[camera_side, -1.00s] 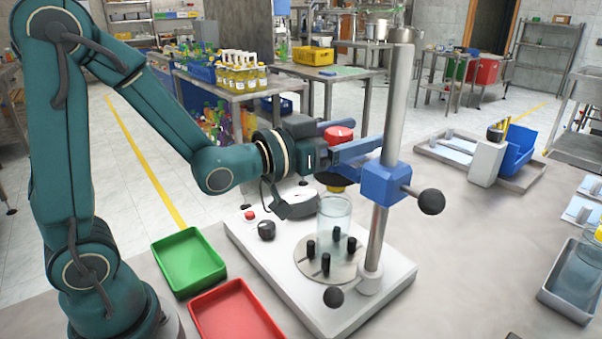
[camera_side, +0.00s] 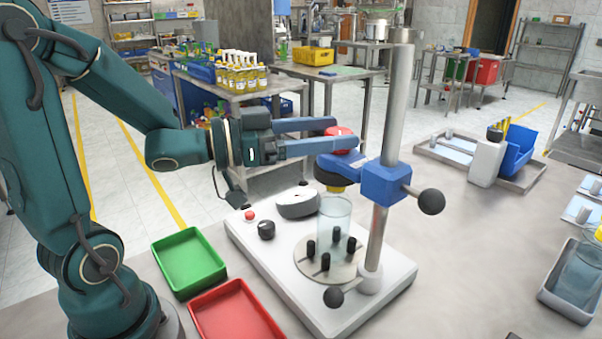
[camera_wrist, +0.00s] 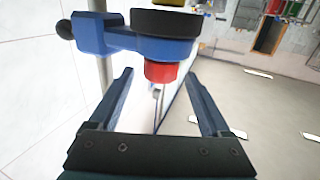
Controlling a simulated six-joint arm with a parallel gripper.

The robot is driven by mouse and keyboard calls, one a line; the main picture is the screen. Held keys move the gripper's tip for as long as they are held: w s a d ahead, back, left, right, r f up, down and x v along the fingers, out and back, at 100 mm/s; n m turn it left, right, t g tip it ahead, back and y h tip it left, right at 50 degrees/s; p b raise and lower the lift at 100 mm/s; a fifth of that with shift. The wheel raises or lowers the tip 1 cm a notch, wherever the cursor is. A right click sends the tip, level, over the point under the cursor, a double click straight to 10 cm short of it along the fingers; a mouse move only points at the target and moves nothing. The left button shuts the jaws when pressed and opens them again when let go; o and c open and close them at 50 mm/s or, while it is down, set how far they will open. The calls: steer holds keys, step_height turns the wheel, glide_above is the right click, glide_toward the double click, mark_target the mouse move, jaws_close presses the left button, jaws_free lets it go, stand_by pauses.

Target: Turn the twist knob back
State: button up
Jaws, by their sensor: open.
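A black knob (camera_side: 267,230), which may be the twist knob, sits on the front left of the white feeder base (camera_side: 385,288), beside a red button (camera_side: 249,215). I cannot make out its setting. A red round top (camera_side: 336,135) sits on the blue head (camera_side: 337,166) on the pole; it also shows, upside down, in the wrist view (camera_wrist: 163,71). My gripper (camera_side: 334,133) is open and empty at the height of the red top.
The steel pole (camera_side: 397,110) carries a blue clamp (camera_side: 385,184) with a black ball handle (camera_side: 431,201). A clear jar (camera_side: 335,214) stands among black pegs under the head. Green (camera_side: 189,262) and red (camera_side: 236,312) trays lie in front left.

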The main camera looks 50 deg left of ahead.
mark_target(326, 131)
steer(key=shift+y, duration=0.3)
step_height(326, 131, up, 4)
steer(key=shift+w+a+r, duration=0.15)
steer(key=shift+r, duration=0.05)
steer(key=a+r+n+g+y, duration=0.3)
steer(key=a+n+y, duration=0.4)
steer(key=a+y, duration=0.4)
steer(key=s+d+f+m+g+h, duration=0.1)
steer(key=s+d+f+g+h, duration=0.1)
steer(key=s+d+g, duration=0.35)
steer(key=s+d+f+m+g+h, duration=0.25)
steer(key=s+d, duration=0.35)
steer(key=s, duration=0.5)
step_height(326, 131, down, 12)
steer(key=shift+a+f+n, duration=0.2)
steer(key=shift+a+n, duration=0.05)
steer(key=shift+n, duration=0.2)
